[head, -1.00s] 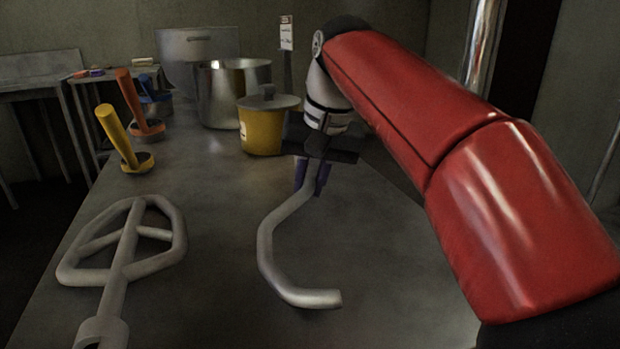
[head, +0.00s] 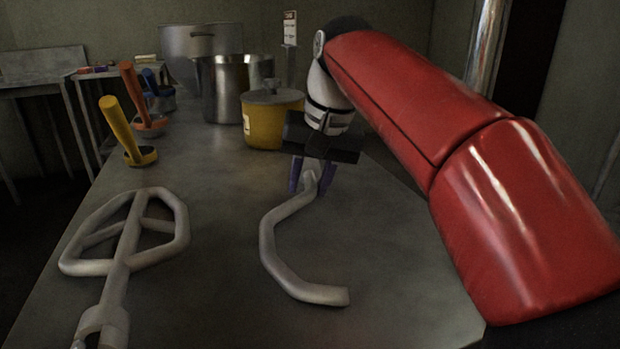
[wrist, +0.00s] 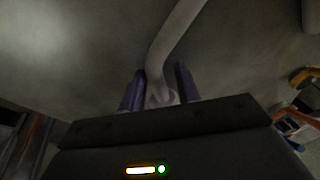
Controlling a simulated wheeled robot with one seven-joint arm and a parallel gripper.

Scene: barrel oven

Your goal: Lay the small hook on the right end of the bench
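The small hook (head: 274,252) is a grey curved rod on the near right part of the bench (head: 215,275). Its bend faces left and its free tip lies at the near side. Its far end lies between the purple fingers of my gripper (head: 312,180). In the wrist view, the fingers of my gripper (wrist: 161,85) stand apart on both sides of the end of the hook (wrist: 166,55), with narrow gaps beside it. My gripper looks open around the hook's end. Contact under the hook is hard to judge.
A large grey beater (head: 124,240) lies to the left. A yellow lidded pot (head: 270,122) and a steel pot (head: 222,90) stand behind my gripper. A yellow-handled tool (head: 122,130) and an orange-handled tool (head: 135,95) stand at the back left. The bench right of the hook is bare.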

